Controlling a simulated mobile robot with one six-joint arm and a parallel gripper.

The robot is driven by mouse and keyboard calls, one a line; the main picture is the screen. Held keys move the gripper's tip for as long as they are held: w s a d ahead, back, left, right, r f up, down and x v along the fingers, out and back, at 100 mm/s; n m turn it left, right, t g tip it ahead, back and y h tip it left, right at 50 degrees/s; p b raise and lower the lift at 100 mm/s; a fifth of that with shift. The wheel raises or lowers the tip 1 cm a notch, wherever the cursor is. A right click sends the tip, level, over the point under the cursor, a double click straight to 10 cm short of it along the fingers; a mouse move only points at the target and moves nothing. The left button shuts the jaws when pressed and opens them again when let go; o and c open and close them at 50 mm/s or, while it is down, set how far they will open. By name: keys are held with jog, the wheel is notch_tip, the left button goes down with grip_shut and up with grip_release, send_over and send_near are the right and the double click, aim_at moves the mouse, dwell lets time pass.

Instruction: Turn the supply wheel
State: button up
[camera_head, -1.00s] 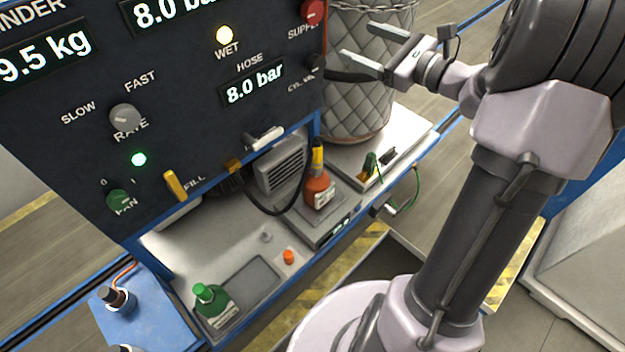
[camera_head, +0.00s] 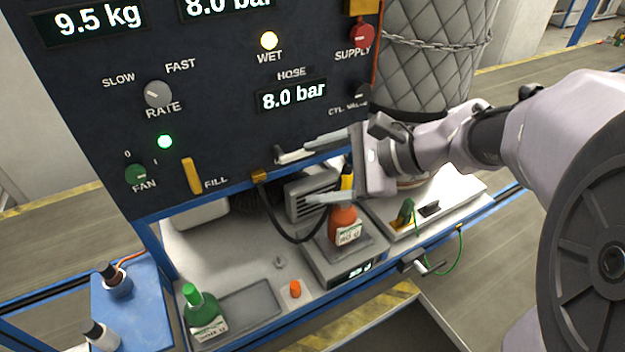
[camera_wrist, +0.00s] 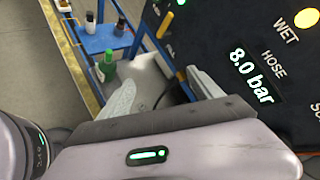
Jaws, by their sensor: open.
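The supply wheel is the red round knob (camera_head: 361,35) above the SUPPLY label, at the upper right of the dark panel in the head view. My gripper (camera_head: 297,178) is open, with its two fingers apart and nothing between them. It is in front of the panel's lower right edge, below the wheel and pointing left. The wheel is not in the wrist view, where only the start of its label shows at the right edge. There my open gripper (camera_wrist: 160,78) points past the HOSE display (camera_wrist: 251,75).
An orange-red bottle (camera_head: 344,228) stands on a scale below my gripper, with a black hose behind. A green bottle (camera_head: 204,312) stands at the bench's front left. A quilted grey cylinder (camera_head: 430,60) with a chain stands right of the panel. A yellow FILL lever (camera_head: 191,176) hangs at the panel's bottom.

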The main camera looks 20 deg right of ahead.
jog(key=shift+s+a+f+n+g+b, duration=0.25)
jog(key=shift+s+a+f+n, duration=0.15)
jog(key=shift+s, duration=0.25)
jog(key=shift+s+a+f+n+g+b, duration=0.1)
jog(key=shift+s+a+f+n+g, duration=0.15)
jog(key=shift+s+f, duration=0.3)
dwell(6.8)
